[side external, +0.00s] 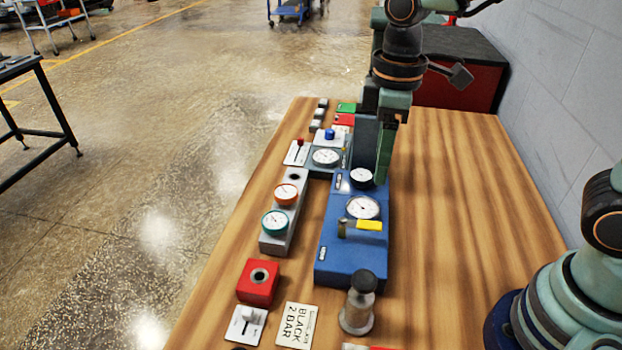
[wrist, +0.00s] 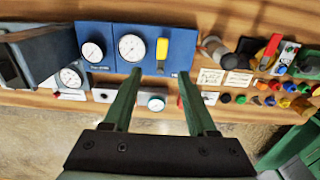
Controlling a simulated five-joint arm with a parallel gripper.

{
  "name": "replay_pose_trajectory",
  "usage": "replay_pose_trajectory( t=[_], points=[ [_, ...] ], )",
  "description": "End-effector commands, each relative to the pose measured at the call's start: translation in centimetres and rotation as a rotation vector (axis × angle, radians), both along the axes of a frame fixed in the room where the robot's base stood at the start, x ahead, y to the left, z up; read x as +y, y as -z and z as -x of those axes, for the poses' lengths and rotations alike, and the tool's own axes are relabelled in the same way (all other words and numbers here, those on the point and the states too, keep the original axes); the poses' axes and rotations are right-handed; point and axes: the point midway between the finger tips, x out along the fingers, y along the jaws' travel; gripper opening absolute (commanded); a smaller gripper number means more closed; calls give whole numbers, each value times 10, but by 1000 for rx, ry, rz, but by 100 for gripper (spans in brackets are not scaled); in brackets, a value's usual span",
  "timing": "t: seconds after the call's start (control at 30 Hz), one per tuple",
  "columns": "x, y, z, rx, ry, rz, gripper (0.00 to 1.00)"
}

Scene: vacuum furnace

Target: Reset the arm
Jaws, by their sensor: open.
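My gripper (side external: 384,160) points down over the far part of the blue gauge box (side external: 350,262) in the side external view. One green finger shows clearly there; its tip is close to a small gauge (side external: 361,177) in the picture, and I cannot tell whether they touch. In the wrist view my gripper (wrist: 159,75) has its two green fingers spread apart, with nothing between them. The blue box (wrist: 120,62) shows beyond the fingertips, with two white dials and a yellow handle (wrist: 162,48).
A grey block (side external: 288,225) with two gauges stands left of the blue box. A red block (side external: 258,283), a metal valve (side external: 357,303) and a "BLACK 2 BAR" card (side external: 296,325) are nearer. The wooden table's right side (side external: 450,220) is clear; a wall stands beyond.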

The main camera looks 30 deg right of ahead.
Motion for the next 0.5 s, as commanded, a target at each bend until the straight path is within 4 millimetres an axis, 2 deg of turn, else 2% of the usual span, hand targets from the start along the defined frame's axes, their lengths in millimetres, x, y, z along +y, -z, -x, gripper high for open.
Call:
replay_pose_trajectory(
  t=[0.17,0.3,0.5],
  points=[
    [-27,-16,4,-109,180,-38,57],
    [-56,-29,12,-234,393,-88,57],
    [-87,-38,24,-379,643,-155,57]
  ],
)
